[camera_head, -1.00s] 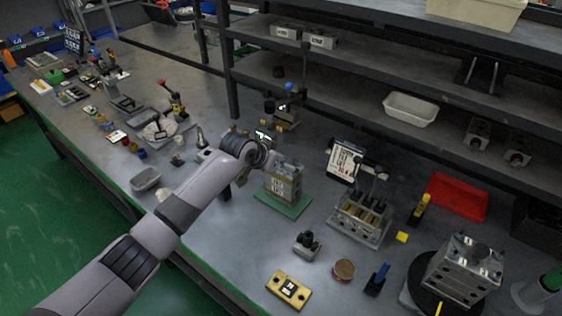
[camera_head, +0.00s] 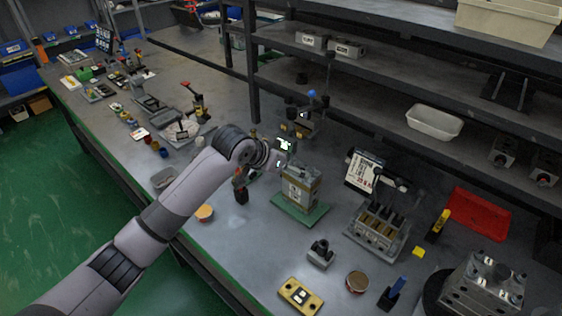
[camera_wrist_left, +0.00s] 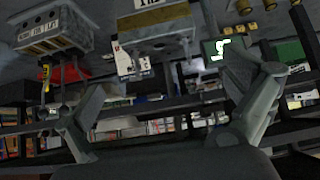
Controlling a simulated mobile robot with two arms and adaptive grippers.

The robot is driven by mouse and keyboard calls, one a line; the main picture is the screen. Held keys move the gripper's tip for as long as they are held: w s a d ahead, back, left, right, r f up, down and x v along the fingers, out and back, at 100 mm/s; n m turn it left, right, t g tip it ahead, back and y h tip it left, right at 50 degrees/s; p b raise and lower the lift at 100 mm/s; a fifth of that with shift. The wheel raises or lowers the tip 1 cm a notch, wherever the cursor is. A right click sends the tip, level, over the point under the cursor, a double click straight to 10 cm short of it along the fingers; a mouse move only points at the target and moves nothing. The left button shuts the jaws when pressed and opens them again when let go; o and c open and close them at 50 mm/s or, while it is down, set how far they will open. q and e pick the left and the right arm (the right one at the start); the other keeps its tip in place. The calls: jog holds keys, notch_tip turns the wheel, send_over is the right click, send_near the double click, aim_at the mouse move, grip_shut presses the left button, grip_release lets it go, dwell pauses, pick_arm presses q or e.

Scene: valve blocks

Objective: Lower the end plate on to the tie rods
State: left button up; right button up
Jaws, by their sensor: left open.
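A block stack (camera_head: 300,187) with labelled sides stands upright on a green base plate (camera_head: 290,209) mid-bench. Its tie rods cannot be made out. A flat yellowish plate (camera_head: 300,296) with dark holes lies at the bench's front; I cannot tell if it is the end plate. My left gripper (camera_head: 279,157) is above and just left of the stack, apart from it, its fingers small in the head view. In the left wrist view the left gripper (camera_wrist_left: 165,85) has its fingers spread wide with nothing between them. A block (camera_wrist_left: 155,30) shows beyond them. My right gripper is not in view.
A valve block with levers (camera_head: 378,228) and a sign (camera_head: 364,171) stand right of the stack. A small dark fitting (camera_head: 321,253), a round tin (camera_head: 356,282) and a large metal block (camera_head: 486,283) are near the front. The shelf (camera_head: 400,110) rises behind.

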pick_arm(q)
jog(key=shift+v, duration=1.55)
jog(key=s+f, duration=0.7)
jog(key=s+a+f+n+g+y, duration=0.1)
jog(key=s+a+f+n+y, duration=0.3)
jog(key=s, duration=0.6)
jog(key=s+a+f+m+g+h, duration=0.1)
jog(key=s+a+f, duration=0.2)
jog(key=s+a, duration=0.5)
jog(key=s+a+f+n+g+y, duration=0.2)
jog(key=s+a+f, duration=0.1)
jog(key=s, duration=0.9)
notch_tip(320, 180, down, 29)
jog(key=s+g, duration=0.1)
jog(key=s, duration=0.2)
jog(key=s+a+f+g+b, duration=0.1)
jog(key=s+a+f, duration=0.1)
jog(key=s+f, duration=1.2)
jog(key=shift+s+a+f, duration=0.25)
jog(key=shift+s+a, duration=0.15)
jog(key=shift+s, duration=0.3)
